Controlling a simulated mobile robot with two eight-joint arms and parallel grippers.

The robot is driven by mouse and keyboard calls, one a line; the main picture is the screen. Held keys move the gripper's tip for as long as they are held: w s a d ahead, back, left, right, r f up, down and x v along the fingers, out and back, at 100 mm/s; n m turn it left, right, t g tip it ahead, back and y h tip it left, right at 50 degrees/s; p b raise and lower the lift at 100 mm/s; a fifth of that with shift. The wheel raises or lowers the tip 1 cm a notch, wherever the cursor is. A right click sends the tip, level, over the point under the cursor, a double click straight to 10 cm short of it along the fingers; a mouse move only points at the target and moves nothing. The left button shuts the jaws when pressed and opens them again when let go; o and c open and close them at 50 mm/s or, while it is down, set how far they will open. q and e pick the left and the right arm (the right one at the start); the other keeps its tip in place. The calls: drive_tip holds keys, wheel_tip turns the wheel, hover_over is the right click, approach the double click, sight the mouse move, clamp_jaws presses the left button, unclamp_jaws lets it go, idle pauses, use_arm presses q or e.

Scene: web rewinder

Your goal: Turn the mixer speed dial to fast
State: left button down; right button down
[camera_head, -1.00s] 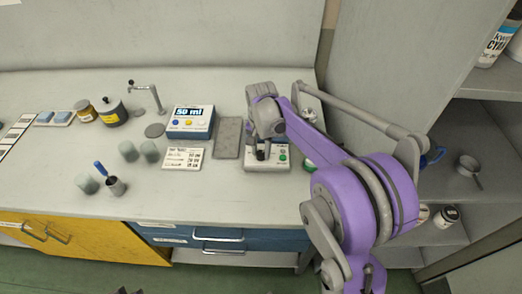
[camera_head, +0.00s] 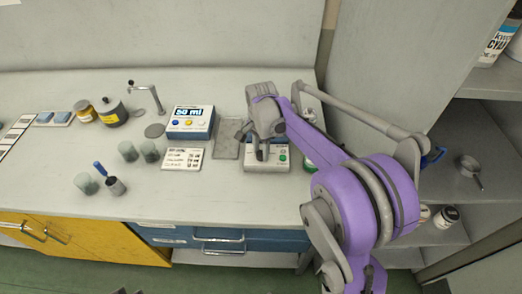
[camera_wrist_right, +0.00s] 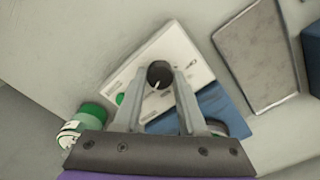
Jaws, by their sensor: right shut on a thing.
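The mixer (camera_head: 258,163) is a white-topped box with a green button, at the right end of the bench. In the wrist view its white panel (camera_wrist_right: 187,62) carries a black round dial (camera_wrist_right: 160,74) with a white pointer line. My right gripper (camera_head: 260,156) reaches down over the mixer from above; in the wrist view (camera_wrist_right: 158,82) its two fingers close on the dial's sides. The gripper hides most of the dial in the head view. I cannot read any fast mark on the panel. My left gripper is not in view.
A green-capped bottle (camera_wrist_right: 90,117) stands close beside the mixer.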

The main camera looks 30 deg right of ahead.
sight(261, 154)
drive_tip(key=shift+c, duration=2.3)
unclamp_jaws()
wheel_tip(261, 154, up, 11)
drive_tip(key=shift+p, duration=0.45)
drive_tip(key=shift+f, duration=0.1)
drive_tip(key=s+a+f+n+t+p, duration=0.1)
drive_tip(key=s+a+n, duration=0.2)
drive_tip(key=s+n, duration=0.2)
drive_tip(key=s+a+f+n+t+p, duration=0.2)
drive_tip(key=s+a+n, duration=0.2)
drive_tip(key=s, duration=0.5)
drive_tip(key=s+a+f+n+t+p, duration=0.1)
drive_tip(key=s+a+n+t, duration=0.1)
drive_tip(key=s+n, duration=0.4)
drive_tip(key=shift+s+a+f, duration=0.3)
drive_tip(key=shift+s+a, duration=0.35)
drive_tip(key=shift+a, duration=0.2)
